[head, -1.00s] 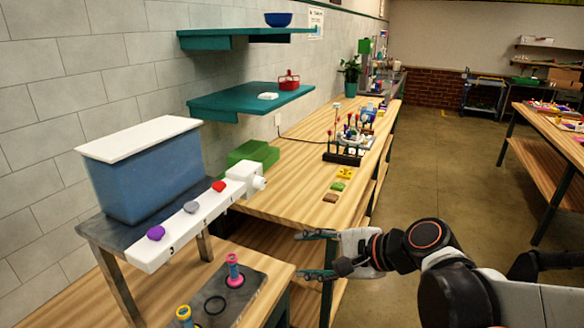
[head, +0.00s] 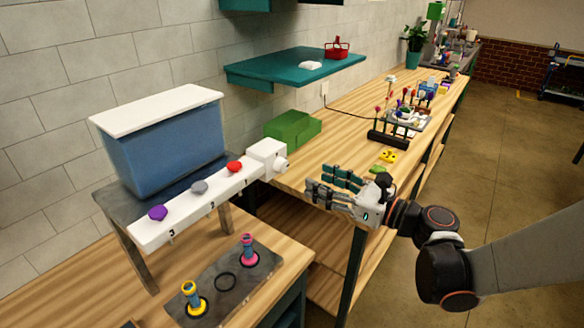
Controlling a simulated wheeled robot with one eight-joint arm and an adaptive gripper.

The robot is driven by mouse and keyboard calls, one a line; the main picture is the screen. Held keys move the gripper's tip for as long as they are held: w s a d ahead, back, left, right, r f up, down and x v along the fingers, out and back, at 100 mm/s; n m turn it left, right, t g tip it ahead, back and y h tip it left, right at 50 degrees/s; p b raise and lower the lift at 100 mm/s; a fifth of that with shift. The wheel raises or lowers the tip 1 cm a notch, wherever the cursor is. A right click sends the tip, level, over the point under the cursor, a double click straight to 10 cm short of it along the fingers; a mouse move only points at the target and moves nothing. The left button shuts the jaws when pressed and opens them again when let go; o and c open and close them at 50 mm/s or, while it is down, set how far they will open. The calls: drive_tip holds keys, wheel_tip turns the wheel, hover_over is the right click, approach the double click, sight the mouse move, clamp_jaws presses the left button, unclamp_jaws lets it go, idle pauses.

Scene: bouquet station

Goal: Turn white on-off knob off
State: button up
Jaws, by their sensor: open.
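The white on-off knob (head: 281,163) sits on the right end of a white box (head: 266,150), which ends a white bar (head: 190,212) in the head view. The bar carries a purple knob (head: 157,212), a grey knob (head: 199,187) and a red knob (head: 234,166), with numbers below them. My gripper (head: 325,188) is open and empty, to the right of and a little lower than the white knob in the picture, apart from it. Its fingers point left toward the knob. The knob's turned position is too small to tell.
A blue tank with a white lid (head: 165,145) stands on a metal stand behind the bar. A green box (head: 292,129) sits on the wooden bench (head: 345,137) behind the knob. Yellow and pink vials (head: 249,251) stand on a dark plate below. A teal shelf (head: 290,70) hangs above.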

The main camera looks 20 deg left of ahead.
sight(285, 166)
drive_tip(key=x, duration=1)
drive_tip(key=shift+b, duration=0.4)
drive_tip(key=shift+d, duration=0.1)
drive_tip(key=c, duration=1.1)
